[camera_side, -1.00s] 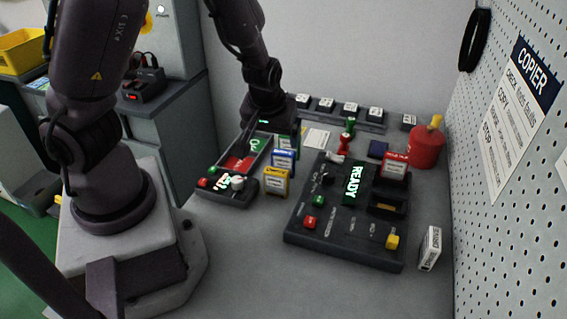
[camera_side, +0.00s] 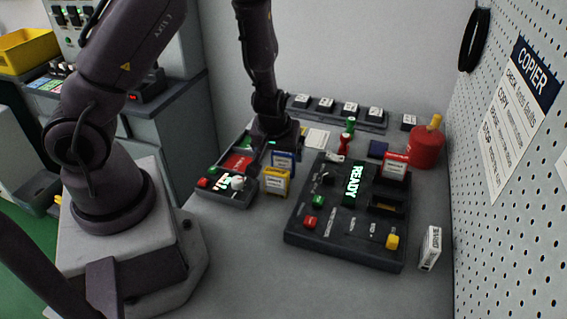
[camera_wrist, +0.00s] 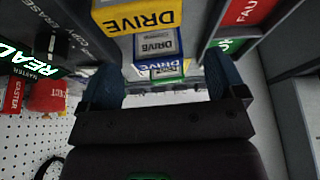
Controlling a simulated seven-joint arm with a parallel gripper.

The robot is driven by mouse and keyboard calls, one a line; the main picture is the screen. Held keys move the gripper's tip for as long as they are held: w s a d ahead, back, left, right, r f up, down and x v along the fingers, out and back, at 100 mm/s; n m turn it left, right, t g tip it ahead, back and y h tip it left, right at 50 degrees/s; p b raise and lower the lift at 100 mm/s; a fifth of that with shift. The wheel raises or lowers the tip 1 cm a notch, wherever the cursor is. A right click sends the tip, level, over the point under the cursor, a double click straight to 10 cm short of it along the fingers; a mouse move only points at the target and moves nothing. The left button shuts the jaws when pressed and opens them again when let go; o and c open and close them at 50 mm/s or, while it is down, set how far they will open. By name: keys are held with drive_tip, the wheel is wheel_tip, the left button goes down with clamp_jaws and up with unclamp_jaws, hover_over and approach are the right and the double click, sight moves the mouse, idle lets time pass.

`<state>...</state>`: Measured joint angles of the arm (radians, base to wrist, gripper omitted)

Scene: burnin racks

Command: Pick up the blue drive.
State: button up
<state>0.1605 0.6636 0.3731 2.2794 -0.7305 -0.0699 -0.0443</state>
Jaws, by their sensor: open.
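The blue drive (camera_side: 283,160) stands upright on the table in the side view, just behind the yellow drive (camera_side: 277,183). My gripper (camera_side: 276,140) is low, close behind and above the blue drive; its fingertips are hard to make out there. In the wrist view my gripper (camera_wrist: 165,86) is open, with its two fingers spread and nothing clearly held between them. The blue drive (camera_wrist: 158,42) shows above the gap between the fingers, past it the yellow drive (camera_wrist: 140,18). A further drive edge with green shows nearer the fingers, partly hidden.
The black READY console (camera_side: 335,225) stands to the right of the drives, with a red drive (camera_side: 395,166) in it. A smaller tray with buttons (camera_side: 228,185) is close on the left. A white drive (camera_side: 429,248) and red canister (camera_side: 427,147) stand further right. The front table is clear.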

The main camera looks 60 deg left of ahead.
sight(284, 157)
drive_tip(key=shift+w+x, duration=0.2)
drive_tip(key=shift+x, duration=1.1)
drive_tip(key=shift+w+x, duration=0.2)
drive_tip(key=shift+x, duration=1.1)
drive_tip(key=shift+a+r, duration=0.1)
drive_tip(key=shift+r, duration=0.05)
drive_tip(key=c, duration=1)
drive_tip(key=shift+c, duration=0.2)
drive_tip(key=shift+r, duration=0.15)
